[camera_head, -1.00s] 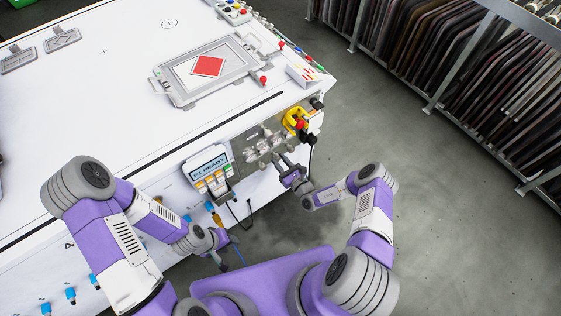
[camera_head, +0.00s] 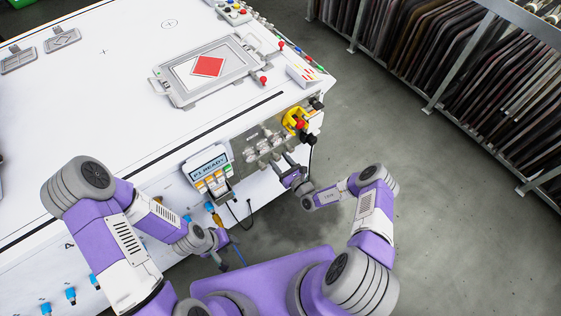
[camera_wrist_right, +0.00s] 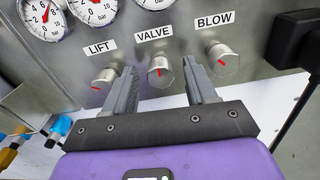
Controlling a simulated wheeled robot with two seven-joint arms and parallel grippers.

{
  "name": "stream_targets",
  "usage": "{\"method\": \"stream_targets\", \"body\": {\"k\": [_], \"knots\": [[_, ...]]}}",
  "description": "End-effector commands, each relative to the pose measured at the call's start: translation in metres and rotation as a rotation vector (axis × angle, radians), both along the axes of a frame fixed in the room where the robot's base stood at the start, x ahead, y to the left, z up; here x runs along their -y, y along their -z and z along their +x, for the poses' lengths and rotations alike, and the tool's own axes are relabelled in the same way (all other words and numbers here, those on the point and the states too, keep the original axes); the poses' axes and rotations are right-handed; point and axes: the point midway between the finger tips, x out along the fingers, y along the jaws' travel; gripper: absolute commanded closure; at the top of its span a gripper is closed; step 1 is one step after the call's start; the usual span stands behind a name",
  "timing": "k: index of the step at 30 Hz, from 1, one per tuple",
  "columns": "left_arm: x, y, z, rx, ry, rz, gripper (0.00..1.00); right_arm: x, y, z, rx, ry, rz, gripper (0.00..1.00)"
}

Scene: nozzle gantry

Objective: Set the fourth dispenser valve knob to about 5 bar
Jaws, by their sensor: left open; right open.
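The metal knob labelled VALVE (camera_wrist_right: 160,72) is on the grey control panel (camera_wrist_right: 75,65) in the right wrist view, with a red pointer mark. My right gripper (camera_wrist_right: 159,66) is open, one finger on each side of this knob in the picture; a gap shows on both sides and I cannot tell how deep the fingers reach. The LIFT knob (camera_wrist_right: 104,78) is left of the fingers and the BLOW knob (camera_wrist_right: 222,60) right of them. In the head view my right gripper (camera_head: 283,162) is at the panel front. My left gripper (camera_head: 232,262) is open, low and away from the panel.
Gauges (camera_wrist_right: 95,10) sit above the knobs, the VALVE one partly cut off. In the head view, a display (camera_head: 210,172) is left of the panel and a red-and-yellow emergency stop (camera_head: 297,122) right of it. A black part (camera_wrist_right: 290,40) stands right of BLOW.

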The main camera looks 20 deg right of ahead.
Motion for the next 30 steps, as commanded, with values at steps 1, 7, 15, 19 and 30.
{"method": "stream_targets", "body": {"k": [1,7,15,19,30], "knots": [[0.000,-0.001,0.000,0.000,0.000,0.000,0.57,0.001,0.000,-0.001,0.000,0.000,0.000,0.44],[0.000,-0.008,0.000,0.000,0.000,0.000,0.57,0.010,-0.001,-0.024,-0.003,0.002,0.000,0.44],[0.000,-0.017,0.000,0.000,0.000,0.000,0.57,0.023,-0.001,-0.062,-0.002,0.002,-0.001,0.44],[0.000,-0.018,0.000,0.000,0.000,0.000,0.57,0.026,0.000,-0.070,0.000,0.000,0.000,0.44],[0.000,-0.017,0.000,0.000,0.000,0.000,0.57,0.026,0.000,-0.071,0.000,0.000,0.000,0.44]]}}
